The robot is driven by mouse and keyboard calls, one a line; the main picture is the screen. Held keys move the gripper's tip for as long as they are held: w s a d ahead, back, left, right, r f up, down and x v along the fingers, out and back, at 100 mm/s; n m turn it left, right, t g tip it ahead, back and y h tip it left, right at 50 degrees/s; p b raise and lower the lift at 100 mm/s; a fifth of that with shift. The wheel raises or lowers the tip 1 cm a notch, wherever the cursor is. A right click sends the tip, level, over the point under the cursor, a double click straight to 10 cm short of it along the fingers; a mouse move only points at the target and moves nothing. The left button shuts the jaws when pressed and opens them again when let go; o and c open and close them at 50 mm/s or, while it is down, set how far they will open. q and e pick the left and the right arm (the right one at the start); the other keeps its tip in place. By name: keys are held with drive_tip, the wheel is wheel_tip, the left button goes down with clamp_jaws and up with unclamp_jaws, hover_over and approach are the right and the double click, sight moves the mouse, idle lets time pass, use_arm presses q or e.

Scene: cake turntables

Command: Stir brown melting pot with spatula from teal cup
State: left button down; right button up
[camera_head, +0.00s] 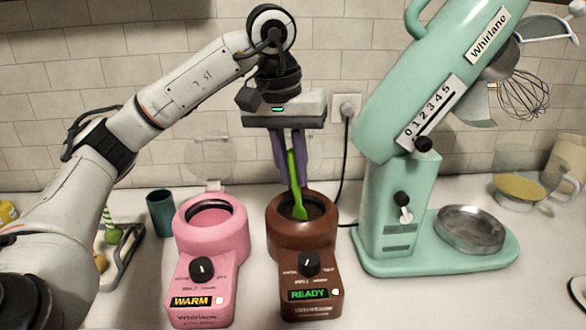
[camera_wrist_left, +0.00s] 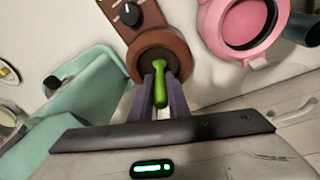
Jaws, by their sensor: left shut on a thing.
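The brown melting pot (camera_head: 303,238) stands mid-counter with its display reading READY; it also shows in the left wrist view (camera_wrist_left: 175,42). My left gripper (camera_head: 291,180) is above it, pointing down, shut on the green spatula (camera_head: 295,188). The spatula is upright, and its broad lower end reaches into the pot's opening. In the left wrist view the spatula (camera_wrist_left: 160,85) lies between the fingers (camera_wrist_left: 160,90) over the pot. The teal cup (camera_head: 160,213) stands at the left behind the pink pot, and no spatula shows in it. My right gripper is not in view.
A pink melting pot (camera_head: 200,262) reading WARM stands close left of the brown one. A large teal stand mixer (camera_head: 395,215) with a metal bowl (camera_head: 470,228) stands to the right. A tray (camera_head: 125,262) with small items is at the left. A black cord hangs behind the brown pot.

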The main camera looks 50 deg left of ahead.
use_arm(q)
drive_tip(key=shift+f, duration=0.15)
drive_tip(key=shift+f+b, duration=0.35)
drive_tip(key=shift+f, duration=0.1)
drive_tip(key=shift+s+a, duration=0.1)
